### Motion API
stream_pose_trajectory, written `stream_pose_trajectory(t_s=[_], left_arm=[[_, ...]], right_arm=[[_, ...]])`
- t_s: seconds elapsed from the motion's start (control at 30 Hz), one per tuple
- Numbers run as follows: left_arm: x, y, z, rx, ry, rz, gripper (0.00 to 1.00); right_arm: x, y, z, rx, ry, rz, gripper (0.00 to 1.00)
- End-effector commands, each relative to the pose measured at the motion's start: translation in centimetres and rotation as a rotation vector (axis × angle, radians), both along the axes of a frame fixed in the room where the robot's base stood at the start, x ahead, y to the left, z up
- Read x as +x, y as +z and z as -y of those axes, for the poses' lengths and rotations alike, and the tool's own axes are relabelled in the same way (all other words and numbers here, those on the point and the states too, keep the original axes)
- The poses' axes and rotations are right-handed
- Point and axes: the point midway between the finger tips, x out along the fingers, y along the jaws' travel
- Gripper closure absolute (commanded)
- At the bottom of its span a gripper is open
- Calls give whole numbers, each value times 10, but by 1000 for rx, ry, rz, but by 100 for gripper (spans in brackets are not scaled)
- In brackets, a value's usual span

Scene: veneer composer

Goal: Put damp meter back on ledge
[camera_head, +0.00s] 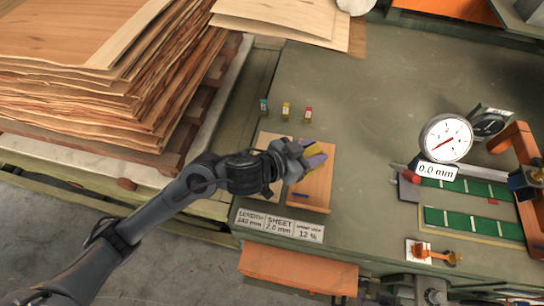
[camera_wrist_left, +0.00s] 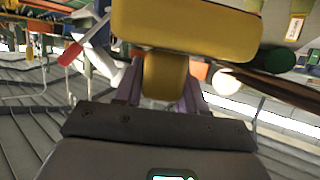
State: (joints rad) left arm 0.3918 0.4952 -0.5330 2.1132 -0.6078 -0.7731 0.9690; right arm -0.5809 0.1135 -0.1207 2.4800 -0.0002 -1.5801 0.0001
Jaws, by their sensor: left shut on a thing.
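My left gripper (camera_head: 314,158) reaches in over the green bench and is shut on a yellow, block-like thing, which I take for the damp meter (camera_head: 308,149). In the left wrist view the yellow body (camera_wrist_left: 185,30) sits across and between the purple fingers (camera_wrist_left: 165,92). The gripper is above a wooden board (camera_head: 318,190) with a small dark blue piece (camera_head: 300,195) on it. I cannot tell how high the meter is above the board, or which surface is the ledge. My right gripper is not in view.
Several small coloured tubs (camera_head: 286,111) stand behind the gripper. A stack of veneer sheets (camera_head: 95,75) is at the left. A dial gauge (camera_head: 446,139) and green strips (camera_head: 470,222) are at the right. Label plates (camera_head: 280,225) lie along the front. The bench middle is clear.

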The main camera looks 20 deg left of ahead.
Motion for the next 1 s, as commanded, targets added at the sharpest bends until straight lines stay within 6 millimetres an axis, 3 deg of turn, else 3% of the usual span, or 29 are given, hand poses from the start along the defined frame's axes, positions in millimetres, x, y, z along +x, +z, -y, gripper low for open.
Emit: stream_pose_trajectory(t_s=[0.5, 0.77, 1.0], left_arm=[[27, -56, -90, 3, 3, -2, 100], [31, -65, -103, 0, 1, 0, 100], [31, -87, -102, -2, 2, -4, 100]], right_arm=[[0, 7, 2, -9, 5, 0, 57], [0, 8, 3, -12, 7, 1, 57], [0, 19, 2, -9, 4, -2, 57]])
